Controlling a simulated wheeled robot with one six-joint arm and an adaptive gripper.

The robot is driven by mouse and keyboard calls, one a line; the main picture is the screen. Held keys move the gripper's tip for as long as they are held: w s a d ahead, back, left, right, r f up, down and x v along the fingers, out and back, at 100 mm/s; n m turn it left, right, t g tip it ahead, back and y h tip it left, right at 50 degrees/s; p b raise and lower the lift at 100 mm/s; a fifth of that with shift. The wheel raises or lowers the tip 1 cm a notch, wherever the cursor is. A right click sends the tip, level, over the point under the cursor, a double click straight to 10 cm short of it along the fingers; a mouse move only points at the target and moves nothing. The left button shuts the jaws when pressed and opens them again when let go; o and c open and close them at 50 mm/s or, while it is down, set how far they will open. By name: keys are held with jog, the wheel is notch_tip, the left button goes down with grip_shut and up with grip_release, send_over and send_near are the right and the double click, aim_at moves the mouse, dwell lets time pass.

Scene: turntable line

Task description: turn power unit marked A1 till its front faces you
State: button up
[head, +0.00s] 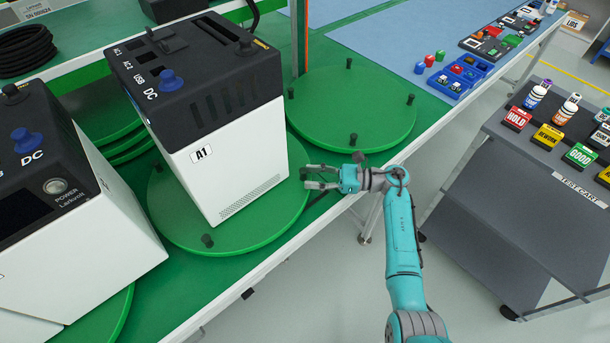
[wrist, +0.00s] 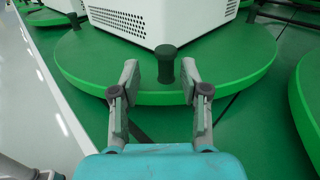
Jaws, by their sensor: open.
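The power unit marked A1 (head: 225,160) is a white box with a black top, standing on a round green turntable (head: 180,225). The wide side with the A1 label and a vent faces toward the right front in the head view; the DC and USB sockets lie along its left top edge. In the wrist view, a lower corner of the unit (wrist: 165,20) shows above the turntable rim (wrist: 240,75). My gripper (head: 305,178) is open at the turntable's right edge. In the wrist view, my open fingers (wrist: 160,75) stand either side of a dark peg (wrist: 165,62) on the rim; contact cannot be told.
Another power unit (head: 70,200) stands close on the left on its own turntable. An empty turntable (head: 350,110) with several pegs lies behind my gripper. A grey test cart (head: 520,190) stands at the right, with open floor before it.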

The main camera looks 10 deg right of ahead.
jog(key=d, duration=0.3)
jog(key=s+d, duration=0.1)
jog(key=d, duration=0.4)
jog(key=shift+s+d, duration=0.35)
jog(key=shift+d, duration=0.05)
